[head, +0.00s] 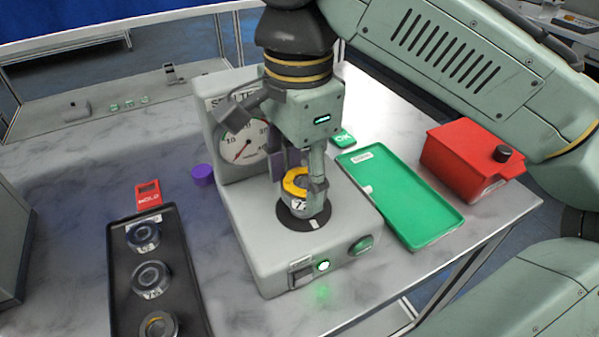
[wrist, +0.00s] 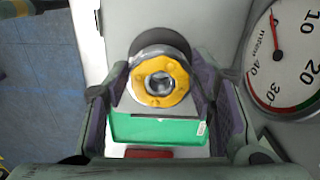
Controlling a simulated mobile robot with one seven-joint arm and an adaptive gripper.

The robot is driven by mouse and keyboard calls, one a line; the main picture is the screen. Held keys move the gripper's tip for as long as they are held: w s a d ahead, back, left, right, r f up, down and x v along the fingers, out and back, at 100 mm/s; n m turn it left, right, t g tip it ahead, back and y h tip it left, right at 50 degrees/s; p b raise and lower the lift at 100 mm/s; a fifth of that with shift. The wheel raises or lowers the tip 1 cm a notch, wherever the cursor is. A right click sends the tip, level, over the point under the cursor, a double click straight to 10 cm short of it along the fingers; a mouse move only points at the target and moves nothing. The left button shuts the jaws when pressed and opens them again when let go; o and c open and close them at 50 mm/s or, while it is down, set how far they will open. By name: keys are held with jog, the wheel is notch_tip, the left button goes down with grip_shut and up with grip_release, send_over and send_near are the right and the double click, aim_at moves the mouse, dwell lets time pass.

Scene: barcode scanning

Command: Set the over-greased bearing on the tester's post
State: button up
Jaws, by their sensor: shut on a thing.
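The over-greased bearing (head: 297,205), a steel ring with thick yellow grease on its upper face and a tag reading 7 on its side, is between the fingers of my gripper (head: 300,186). The gripper is shut on it. The wrist view shows the bearing (wrist: 160,80) face-on with a grey round shape in its bore. The tester (head: 272,262) is a pale grey machine with a dial and a black round plate (head: 283,219) directly under the bearing. The post is not clearly visible, and I cannot tell whether the bearing sits around it or just above.
A black tray (head: 192,290) holds several bearings at the left, with a red HOLD sign (head: 148,194) behind it. A purple cap (head: 203,175) stands beside the tester. At the right are an empty-looking green tray (head: 425,222), a green OK sign (head: 343,138) and a red box (head: 468,160).

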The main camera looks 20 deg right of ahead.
jog(key=shift+f, duration=1.05)
dwell(0.8)
jog(key=o, duration=1.5)
jog(key=shift+c, duration=0.2)
jog(key=o, duration=0.3)
notch_tip(320, 180, up, 5)
jog(key=p, duration=0.4)
jog(key=shift+r+p, duration=0.2)
jog(key=shift+p, duration=0.2)
jog(key=shift+r, duration=1)
